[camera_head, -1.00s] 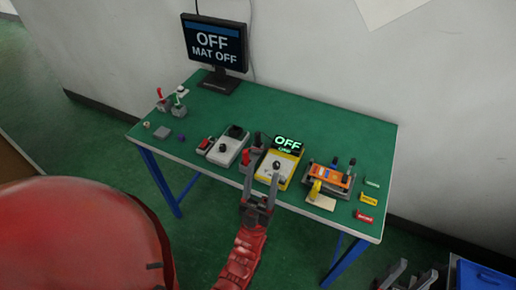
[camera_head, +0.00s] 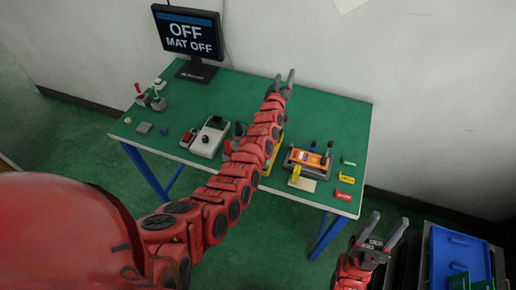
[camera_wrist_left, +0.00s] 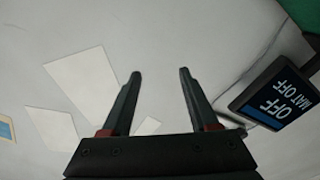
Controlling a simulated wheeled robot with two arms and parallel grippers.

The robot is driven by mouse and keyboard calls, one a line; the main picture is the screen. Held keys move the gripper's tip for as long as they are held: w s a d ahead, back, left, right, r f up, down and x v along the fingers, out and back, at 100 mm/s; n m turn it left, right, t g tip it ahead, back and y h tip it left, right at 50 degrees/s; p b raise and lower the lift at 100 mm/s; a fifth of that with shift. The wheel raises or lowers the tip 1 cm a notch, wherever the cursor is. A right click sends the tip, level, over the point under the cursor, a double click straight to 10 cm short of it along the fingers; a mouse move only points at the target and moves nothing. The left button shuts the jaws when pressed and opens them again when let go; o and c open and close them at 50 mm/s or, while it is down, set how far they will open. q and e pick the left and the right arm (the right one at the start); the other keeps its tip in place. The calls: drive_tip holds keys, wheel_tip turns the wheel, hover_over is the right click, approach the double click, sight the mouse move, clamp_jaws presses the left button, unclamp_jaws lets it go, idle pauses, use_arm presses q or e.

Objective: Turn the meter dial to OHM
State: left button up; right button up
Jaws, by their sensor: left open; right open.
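The yellow meter (camera_head: 274,156) is mostly hidden behind my left arm in the head view; only a strip of its yellow edge shows. Its dial and display are hidden. My left gripper (camera_head: 283,80) is open and empty, raised past the meter toward the back edge of the table. In the left wrist view its fingers (camera_wrist_left: 159,76) are apart with only wall between them. My right gripper (camera_head: 383,232) is open and empty, in front of the table's right corner, away from the meter.
The monitor (camera_head: 187,36) at the back left reads "OFF / MAT OFF"; it also shows in the left wrist view (camera_wrist_left: 270,98). A grey box with a knob (camera_head: 210,138) stands left of my arm. An orange device (camera_head: 306,158) stands right. A blue bin (camera_head: 458,255) is at lower right.

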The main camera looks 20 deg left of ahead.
use_arm(q)
drive_tip(key=d+m+g+h, duration=0.4)
drive_tip(key=d+g+h, duration=0.1)
drive_tip(key=d+g, duration=0.3)
drive_tip(key=s+a+f+g+y, duration=0.2)
drive_tip(key=s+a+g, duration=0.35)
drive_tip(key=s, duration=0.45)
drive_tip(key=s+a+f+g+y, duration=0.1)
drive_tip(key=s+a+g+y, duration=0.1)
drive_tip(key=s+a+g, duration=0.6)
drive_tip(key=f+t+b, duration=0.1)
drive_tip(key=f+b, duration=0.1)
drive_tip(key=f, duration=0.1)
drive_tip(key=s+d+f+t+b, duration=0.1)
drive_tip(key=f+b, duration=0.1)
drive_tip(key=f, duration=0.2)
drive_tip(key=s+d+f+t+b, duration=0.1)
drive_tip(key=f+b, duration=0.1)
drive_tip(key=f, duration=0.2)
drive_tip(key=shift+d+m+b, duration=0.2)
drive_tip(key=shift+m+b, duration=0.1)
drive_tip(key=shift+b, duration=0.05)
drive_tip(key=shift+a+f+p, duration=0.1)
drive_tip(key=shift+f+p, duration=0.2)
drive_tip(key=shift+p, duration=0.1)
wheel_tip(320, 180, down, 4)
drive_tip(key=shift+w+r+p, duration=0.1)
drive_tip(key=shift+r+p, duration=0.05)
drive_tip(key=shift+p, duration=0.5)
drive_tip(key=shift+f, duration=0.65)
